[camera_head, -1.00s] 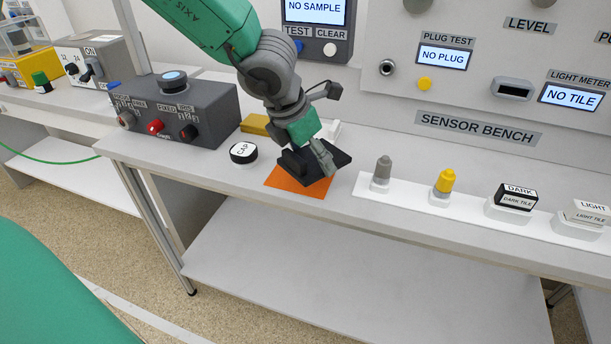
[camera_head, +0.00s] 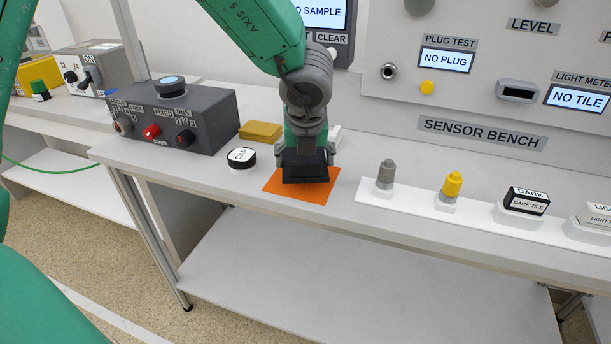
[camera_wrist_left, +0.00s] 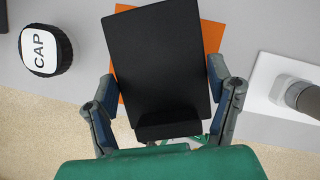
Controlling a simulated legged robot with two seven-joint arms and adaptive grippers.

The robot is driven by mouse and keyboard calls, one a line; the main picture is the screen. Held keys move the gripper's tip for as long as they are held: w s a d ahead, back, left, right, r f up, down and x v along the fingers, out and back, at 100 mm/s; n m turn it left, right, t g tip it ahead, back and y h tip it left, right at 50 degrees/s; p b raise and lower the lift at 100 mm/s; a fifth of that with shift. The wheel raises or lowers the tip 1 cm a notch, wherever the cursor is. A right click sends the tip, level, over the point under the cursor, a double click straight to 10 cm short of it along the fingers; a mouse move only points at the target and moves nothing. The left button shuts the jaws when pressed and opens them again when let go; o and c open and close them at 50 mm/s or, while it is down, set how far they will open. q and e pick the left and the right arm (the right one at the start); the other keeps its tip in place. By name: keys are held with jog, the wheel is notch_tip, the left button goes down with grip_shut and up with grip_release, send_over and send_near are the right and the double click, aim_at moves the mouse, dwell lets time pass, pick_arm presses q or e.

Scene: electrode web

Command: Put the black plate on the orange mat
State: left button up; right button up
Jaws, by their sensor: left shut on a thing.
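The black plate (camera_wrist_left: 158,62) is held between the two fingers of my left gripper (camera_wrist_left: 163,108), which is shut on it. In the head view the plate (camera_head: 305,168) is over the orange mat (camera_head: 289,187) on the bench, with mat showing in front and to both sides. In the wrist view orange mat (camera_wrist_left: 212,35) shows past the plate's far and side edges. I cannot tell whether the plate touches the mat. The left gripper (camera_head: 307,158) comes down from above in the head view. My right gripper is not in view.
A round black cap (camera_head: 242,158) sits left of the mat, with a yellow block (camera_head: 261,131) behind it. A white strip (camera_head: 407,203) with grey and yellow plugs and tiles lies to the right. The dark control box (camera_head: 175,115) stands at the left; the bench's front edge is close.

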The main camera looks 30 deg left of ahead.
pick_arm(q)
jog(key=shift+o, duration=0.2)
jog(key=f, duration=0.2)
jog(key=f+b, duration=0.1)
jog(key=shift+a+f, duration=0.25)
jog(key=shift+a, duration=0.05)
jog(key=shift+c, duration=0.7)
jog(key=o, duration=1.4)
jog(key=shift+s+d, duration=0.1)
jog(key=p+v, duration=0.3)
jog(key=v, duration=0.9)
jog(key=shift+r, duration=0.1)
